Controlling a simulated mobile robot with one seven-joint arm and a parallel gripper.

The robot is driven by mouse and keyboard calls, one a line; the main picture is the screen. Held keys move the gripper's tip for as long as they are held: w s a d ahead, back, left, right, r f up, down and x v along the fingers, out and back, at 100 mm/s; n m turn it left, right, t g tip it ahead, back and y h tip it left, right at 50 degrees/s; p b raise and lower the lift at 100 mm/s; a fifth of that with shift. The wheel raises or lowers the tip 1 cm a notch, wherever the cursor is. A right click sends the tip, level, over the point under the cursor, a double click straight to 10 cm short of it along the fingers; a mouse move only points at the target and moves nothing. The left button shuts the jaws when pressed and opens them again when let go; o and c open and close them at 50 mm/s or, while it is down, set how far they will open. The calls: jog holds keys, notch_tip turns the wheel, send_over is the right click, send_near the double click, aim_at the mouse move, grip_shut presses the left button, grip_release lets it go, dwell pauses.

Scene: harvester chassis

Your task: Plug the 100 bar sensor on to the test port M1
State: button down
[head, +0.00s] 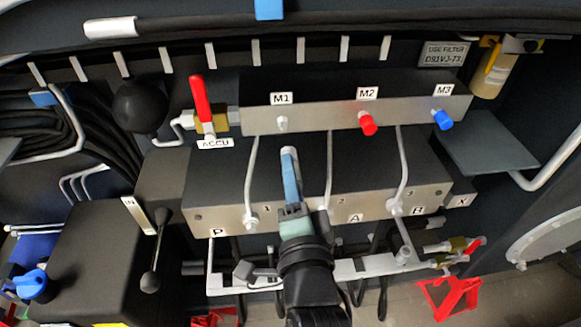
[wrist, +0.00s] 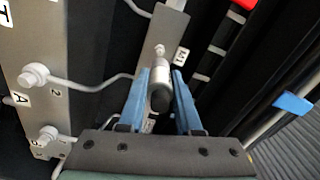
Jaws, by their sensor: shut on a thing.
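The test port M1 (head: 282,124) is a small bare silver fitting on the grey upper block, under the M1 label. In the wrist view the port (wrist: 158,50) shows just beyond the sensor, beside its label. My gripper (head: 289,158) has blue fingers and is below M1 in the head view. In the wrist view its fingers are shut on the sensor (wrist: 160,82), a silver cylinder with a black near end. The sensor's far end points toward M1 and looks apart from it, but the depth of the gap is hard to judge. The fingers mostly hide the sensor in the head view.
M2 has a red cap (head: 368,124) and M3 a blue cap (head: 443,120). A red-handled valve (head: 202,100) stands left of M1. Grey pipes (head: 252,178) run between the upper block and the lower block (head: 330,207), on both sides of my gripper.

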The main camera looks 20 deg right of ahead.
aim_at(286, 148)
jog(key=shift+s+a+r, duration=0.1)
jog(key=shift+s+a, duration=0.05)
jog(key=shift+p+x, duration=1.2)
jog(key=shift+x, duration=1.35)
jog(key=shift+p+x, duration=0.85)
jog(key=shift+x, duration=0.4)
dwell(0.5)
jog(key=c, duration=0.5)
grip_release()
jog(key=shift+s+f, duration=0.1)
jog(key=shift+f, duration=0.15)
